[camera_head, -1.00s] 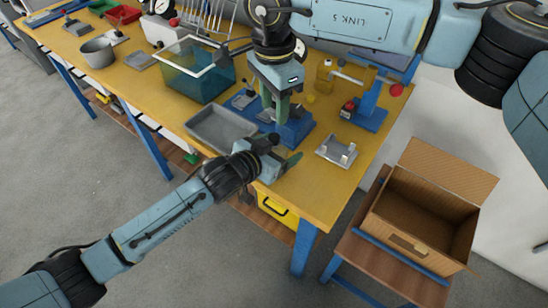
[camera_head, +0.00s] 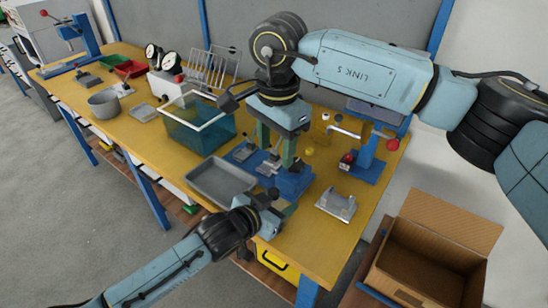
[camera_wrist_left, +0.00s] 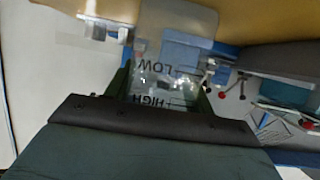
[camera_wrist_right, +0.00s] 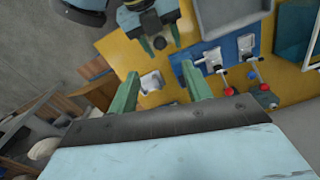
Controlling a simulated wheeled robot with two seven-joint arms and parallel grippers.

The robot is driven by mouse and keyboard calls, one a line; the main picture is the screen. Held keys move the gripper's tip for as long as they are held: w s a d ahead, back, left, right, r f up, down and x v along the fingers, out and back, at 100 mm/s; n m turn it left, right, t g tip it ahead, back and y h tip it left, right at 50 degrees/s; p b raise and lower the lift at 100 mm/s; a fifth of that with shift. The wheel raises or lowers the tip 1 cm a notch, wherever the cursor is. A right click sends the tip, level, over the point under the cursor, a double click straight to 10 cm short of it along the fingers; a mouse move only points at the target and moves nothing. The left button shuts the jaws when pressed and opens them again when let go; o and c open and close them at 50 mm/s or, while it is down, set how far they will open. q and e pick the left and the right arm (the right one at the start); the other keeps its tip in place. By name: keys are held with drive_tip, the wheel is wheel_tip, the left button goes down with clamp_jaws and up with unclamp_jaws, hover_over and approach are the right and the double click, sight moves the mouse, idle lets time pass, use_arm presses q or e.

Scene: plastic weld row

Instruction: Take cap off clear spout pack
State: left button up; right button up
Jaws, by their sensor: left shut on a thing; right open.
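My left gripper (camera_head: 284,208) is low at the table's front edge. In the left wrist view its green fingers (camera_wrist_left: 160,88) are shut on a clear spout pack (camera_wrist_left: 168,62), see-through and flat, with LOW and HIGH marks upside down. In the head view I cannot make out the pack behind the gripper. I cannot pick out its cap. My right gripper (camera_head: 276,146) points down above the blue fixture, higher and farther back than the left one. Its fingers (camera_wrist_right: 158,86) are wide apart and empty. The right wrist view also shows my left gripper (camera_wrist_right: 160,42) in front.
A blue fixture (camera_head: 294,182) with clamps stands beside a grey tray (camera_head: 222,184). A metal bracket (camera_head: 337,204) sits to the right, before a blue stand (camera_head: 368,168). A teal tank (camera_head: 196,132) is behind. An open cardboard box (camera_head: 425,265) stands off the table's right end.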

sight(274, 191)
wheel_tip(274, 191, down, 12)
drive_tip(key=shift+w+a+r, duration=0.15)
drive_tip(key=shift+r, duration=0.05)
idle(0.4)
clamp_jaws()
drive_tip(key=shift+r, duration=0.2)
idle(0.5)
drive_tip(key=shift+r, duration=0.95)
drive_tip(key=shift+r, duration=0.1)
